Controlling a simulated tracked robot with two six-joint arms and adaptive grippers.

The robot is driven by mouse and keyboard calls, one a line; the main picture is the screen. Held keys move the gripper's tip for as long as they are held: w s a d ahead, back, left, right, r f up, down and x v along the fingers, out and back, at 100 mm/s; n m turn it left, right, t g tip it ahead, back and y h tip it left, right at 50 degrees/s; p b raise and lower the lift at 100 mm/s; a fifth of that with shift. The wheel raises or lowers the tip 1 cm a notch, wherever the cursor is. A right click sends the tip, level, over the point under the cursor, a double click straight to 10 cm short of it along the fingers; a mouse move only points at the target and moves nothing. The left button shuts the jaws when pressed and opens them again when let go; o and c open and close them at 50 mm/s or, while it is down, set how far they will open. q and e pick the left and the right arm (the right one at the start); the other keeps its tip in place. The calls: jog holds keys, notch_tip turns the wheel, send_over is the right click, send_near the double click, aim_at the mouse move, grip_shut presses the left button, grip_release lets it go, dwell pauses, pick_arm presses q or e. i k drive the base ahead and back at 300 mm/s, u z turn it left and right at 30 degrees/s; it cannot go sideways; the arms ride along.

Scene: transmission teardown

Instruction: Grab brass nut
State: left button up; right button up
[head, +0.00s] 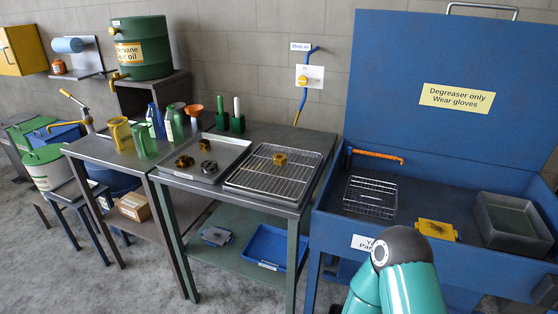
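A small brass-coloured, nut-like piece (279,158) sits on the wire rack (262,181) at the right of the metal bench. A darker brass-coloured ring-like piece (185,161) lies on the grey tray (227,148) to its left, near two dark round parts (208,167). I cannot tell for certain which brass piece is the nut. Neither of my grippers can be made out; only a teal and black link of my arm shows at the bottom right.
The blue degreaser basin (330,215) at right has a raised lid and holds a wire basket (370,197), a yellow block (436,230) and a grey pan (512,220). Green holders (237,124), an orange funnel (196,109) and jugs (118,132) stand behind and left of the tray.

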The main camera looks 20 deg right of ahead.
aim_at(279, 159)
jog(key=k, duration=1.3)
jog(key=z, duration=0.4)
jog(key=i, duration=2)
jog(key=u, duration=0.7)
jog(key=k, duration=0.7)
jog(key=u, duration=0.15)
jog(key=i, duration=0.65)
